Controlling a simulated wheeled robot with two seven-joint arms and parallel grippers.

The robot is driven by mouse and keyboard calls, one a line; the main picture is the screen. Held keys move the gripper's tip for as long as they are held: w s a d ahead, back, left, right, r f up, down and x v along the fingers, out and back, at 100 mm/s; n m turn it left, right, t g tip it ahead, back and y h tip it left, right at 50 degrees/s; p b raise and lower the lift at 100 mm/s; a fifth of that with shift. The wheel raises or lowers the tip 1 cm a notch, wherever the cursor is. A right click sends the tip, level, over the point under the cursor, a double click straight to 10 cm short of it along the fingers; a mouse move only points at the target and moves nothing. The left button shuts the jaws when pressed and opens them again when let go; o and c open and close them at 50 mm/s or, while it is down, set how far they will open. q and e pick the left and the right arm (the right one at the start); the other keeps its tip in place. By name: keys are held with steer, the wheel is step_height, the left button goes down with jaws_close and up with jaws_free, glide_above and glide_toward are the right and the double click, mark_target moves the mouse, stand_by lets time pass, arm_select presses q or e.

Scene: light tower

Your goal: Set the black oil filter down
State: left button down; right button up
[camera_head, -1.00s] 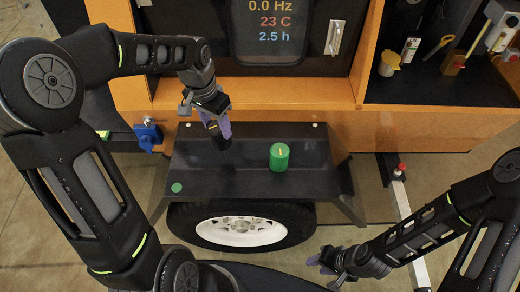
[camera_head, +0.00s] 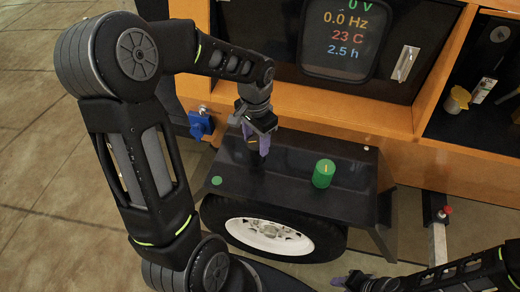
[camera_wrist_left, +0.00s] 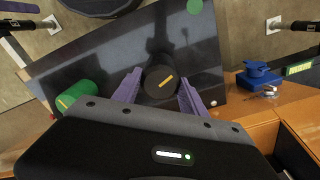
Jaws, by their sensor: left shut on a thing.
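The black oil filter (camera_wrist_left: 160,82), with a yellow mark on its top, sits between the purple fingers of my left gripper (camera_wrist_left: 158,90) in the wrist view. In the head view, my left gripper (camera_head: 257,145) is shut on it, pointing down over the black fender shelf (camera_head: 290,192). The filter is dark against the dark shelf there. I cannot tell whether its base touches the shelf. A green filter (camera_head: 324,174) stands upright on the shelf to the right; it also shows in the wrist view (camera_wrist_left: 77,96). My right gripper (camera_head: 350,283) is at the bottom edge, partly cut off.
A green disc (camera_head: 217,181) marks the shelf's left front. A wheel (camera_head: 270,235) is below the shelf. The orange cabinet (camera_head: 330,130) with a display (camera_head: 344,35) rises behind. A blue object (camera_head: 201,124) is fixed at the cabinet's left. The shelf between both filters is clear.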

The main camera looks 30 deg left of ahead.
arm_select(q)
steer(key=shift+f, duration=0.15)
steer(key=shift+f, duration=1.75)
steer(key=c, duration=0.6)
jaws_free()
steer(key=shift+c, duration=0.2)
step_height(320, 180, up, 12)
